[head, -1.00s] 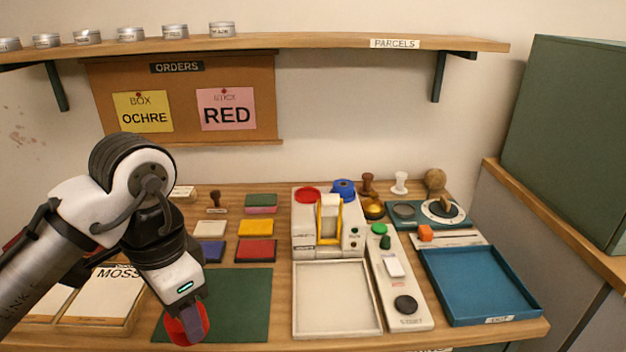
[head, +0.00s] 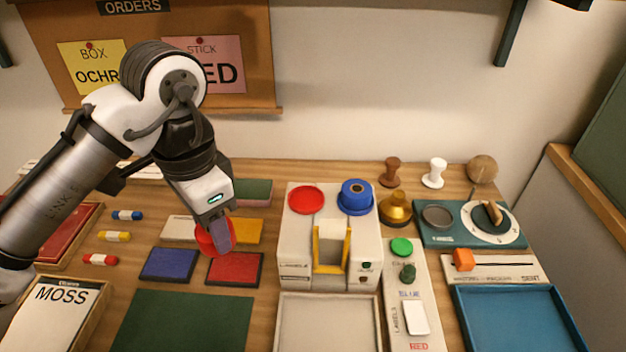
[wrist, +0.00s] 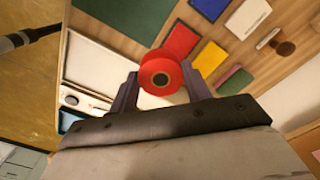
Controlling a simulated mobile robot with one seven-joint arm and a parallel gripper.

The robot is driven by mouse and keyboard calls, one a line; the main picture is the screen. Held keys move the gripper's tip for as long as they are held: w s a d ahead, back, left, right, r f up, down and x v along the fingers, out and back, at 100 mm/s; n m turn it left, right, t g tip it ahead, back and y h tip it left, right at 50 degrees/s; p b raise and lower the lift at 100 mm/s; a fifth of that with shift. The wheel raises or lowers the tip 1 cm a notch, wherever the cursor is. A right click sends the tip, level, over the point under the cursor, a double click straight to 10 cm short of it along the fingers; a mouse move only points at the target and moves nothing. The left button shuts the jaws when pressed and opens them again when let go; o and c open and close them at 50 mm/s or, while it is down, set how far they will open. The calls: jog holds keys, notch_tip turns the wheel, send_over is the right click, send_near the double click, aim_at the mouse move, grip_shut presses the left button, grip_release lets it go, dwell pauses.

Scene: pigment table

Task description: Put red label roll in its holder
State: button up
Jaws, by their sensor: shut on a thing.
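My gripper (head: 222,234) is shut on the red label roll (head: 206,240), held above the ink pads left of the labels machine. In the wrist view the red roll (wrist: 160,77) sits between the two fingertips, its dark centre facing the camera. The white labels machine (head: 297,255) stands right of my gripper. On its top are a flat red round holder (head: 306,200) at the left, with nothing on it, and a blue roll (head: 356,195) at the right. A yellow frame (head: 331,250) stands at its front.
Blue (head: 168,265) and red (head: 235,268) pads lie below my gripper. A brass-coloured bell-like thing (head: 395,208) and two stamps stand right of the machine. A white tray (head: 328,325) lies in front of it. A green mat (head: 182,322) is clear.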

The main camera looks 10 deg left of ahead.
jog(key=w+d+p, duration=0.1)
jog(key=w+d, duration=0.2)
jog(key=w, duration=0.2)
jog(key=w+d+p, duration=0.1)
jog(key=w+d, duration=0.2)
jog(key=w, duration=0.2)
jog(key=w+d+p, duration=0.1)
jog(key=w+d, duration=0.2)
jog(key=w, duration=0.2)
jog(key=shift+w+d+r, duration=0.1)
jog(key=shift+w+d, duration=0.1)
jog(key=shift+f, duration=1.85)
jog(key=o, duration=0.9)
jog(key=shift+o, duration=0.4)
jog(key=shift+r, duration=0.1)
notch_tip(320, 180, up, 12)
